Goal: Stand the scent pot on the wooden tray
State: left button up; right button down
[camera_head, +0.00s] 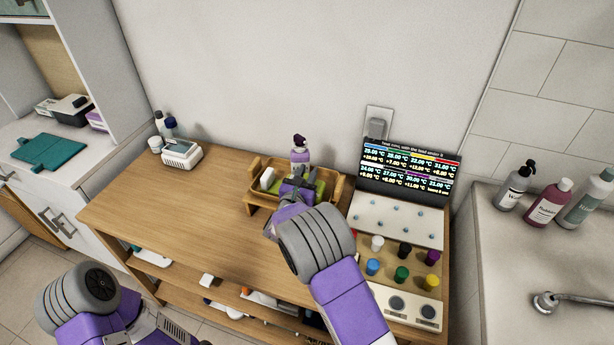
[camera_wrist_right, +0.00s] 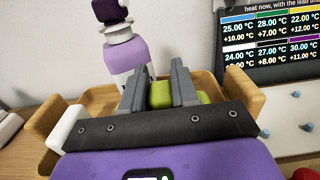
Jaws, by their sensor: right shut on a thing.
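The wooden tray (camera_head: 337,189), with raised ends, stands at the back of the wooden table; its right end also shows in the wrist view (camera_wrist_right: 243,94). My right gripper (camera_head: 297,186) is over the tray, its two grey fingers (camera_wrist_right: 158,88) closed around a green thing (camera_wrist_right: 160,96). More green shows beside the right finger. I cannot tell whether this is the scent pot, nor whether its base touches the tray; the gripper hides its lower part. A purple-and-white bottle (camera_head: 300,155) with a dark top stands upright behind the gripper. My left gripper is out of view.
A white object (camera_head: 267,178) is at the tray's left side. A display panel (camera_head: 409,172), a white pegged board (camera_head: 396,217) and several coloured knobs (camera_head: 402,274) are to the right. A white device (camera_head: 182,154) stands at the far left. The table's left middle is clear.

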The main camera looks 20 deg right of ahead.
jog(key=c, duration=0.9)
grip_release()
jog(key=shift+o, duration=0.2)
jog(key=shift+r, duration=0.1)
jog(key=p+v, duration=0.2)
jog(key=v, duration=1)
